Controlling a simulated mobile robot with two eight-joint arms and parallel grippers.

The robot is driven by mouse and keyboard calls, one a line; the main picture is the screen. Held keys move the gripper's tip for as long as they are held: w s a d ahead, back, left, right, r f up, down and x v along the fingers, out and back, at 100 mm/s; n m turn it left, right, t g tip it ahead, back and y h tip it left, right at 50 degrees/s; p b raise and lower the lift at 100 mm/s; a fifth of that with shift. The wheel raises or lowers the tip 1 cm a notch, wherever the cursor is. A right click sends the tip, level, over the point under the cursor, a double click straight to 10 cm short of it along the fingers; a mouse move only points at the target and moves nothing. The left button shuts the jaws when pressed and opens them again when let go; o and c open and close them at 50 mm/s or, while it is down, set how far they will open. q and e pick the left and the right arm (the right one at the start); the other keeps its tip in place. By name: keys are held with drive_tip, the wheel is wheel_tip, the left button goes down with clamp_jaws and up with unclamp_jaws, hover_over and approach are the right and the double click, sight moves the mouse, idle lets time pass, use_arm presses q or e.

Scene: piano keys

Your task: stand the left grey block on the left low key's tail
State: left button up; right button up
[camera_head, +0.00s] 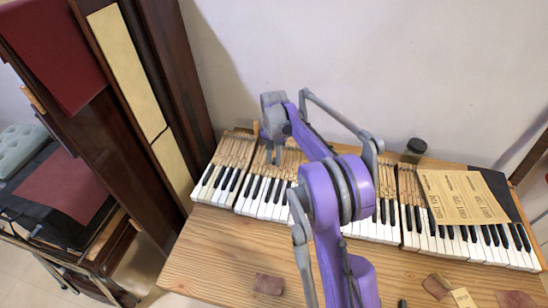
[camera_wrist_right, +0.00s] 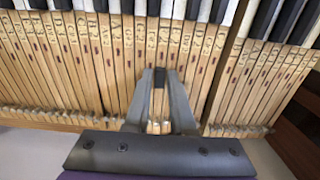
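My right gripper (camera_wrist_right: 160,76) points down over the key tails behind the black and white keys. It also shows in the head view (camera_head: 274,158). Its two grey fingers are close together on a small dark grey block (camera_wrist_right: 159,79), which fills the gap between the tips. The block is over the wooden key tails (camera_wrist_right: 105,65); whether it touches one is hard to tell. Pale wood shows between the fingers below it. Which tail is the left low key's cannot be told, as the fingers cover that spot. My left gripper is not in view.
The keyboard (camera_head: 262,190) lies on a wooden table (camera_head: 215,255). A dark round jar (camera_head: 414,148) stands behind it, and tan sheets (camera_head: 460,195) cover its right part. Reddish blocks (camera_head: 269,284) lie along the front. Dark tall panels stand at left.

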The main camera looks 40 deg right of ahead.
drive_tip(key=shift+r, duration=0.1)
drive_tip(key=shift+r+p, duration=0.65)
drive_tip(key=shift+r, duration=0.35)
drive_tip(key=o, duration=0.6)
drive_tip(key=shift+c, duration=0.2)
drive_tip(key=shift+r+p, duration=1.35)
drive_tip(key=shift+r, duration=1.2)
